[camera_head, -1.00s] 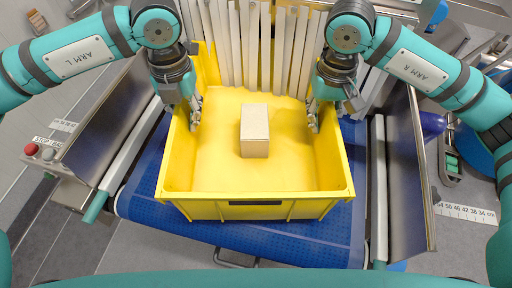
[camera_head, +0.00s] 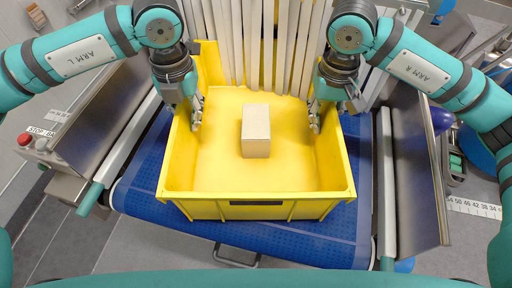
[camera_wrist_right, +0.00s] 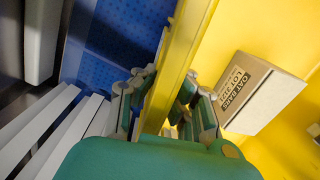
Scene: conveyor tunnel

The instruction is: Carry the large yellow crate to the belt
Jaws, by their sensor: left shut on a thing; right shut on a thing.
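The large yellow crate (camera_head: 256,210) is upright over the blue belt (camera_head: 240,240) in the head view, its back end near the hanging strips. A cardboard box (camera_head: 256,131) stands inside it; its printed side shows in the right wrist view (camera_wrist_right: 258,92). My left gripper (camera_head: 196,112) is shut on the crate's left wall. My right gripper (camera_head: 314,114) is shut on the right wall. In the right wrist view its fingers (camera_wrist_right: 163,105) lie on both sides of the crate's wall (camera_wrist_right: 180,60). I cannot tell whether the crate's bottom touches the belt.
Pale hanging strips (camera_head: 262,45) close off the tunnel behind the crate. Metal side guards stand left (camera_head: 105,115) and right (camera_head: 418,165) of the belt. A red stop button (camera_head: 25,139) is at far left. A ruler strip (camera_head: 472,208) lies at right.

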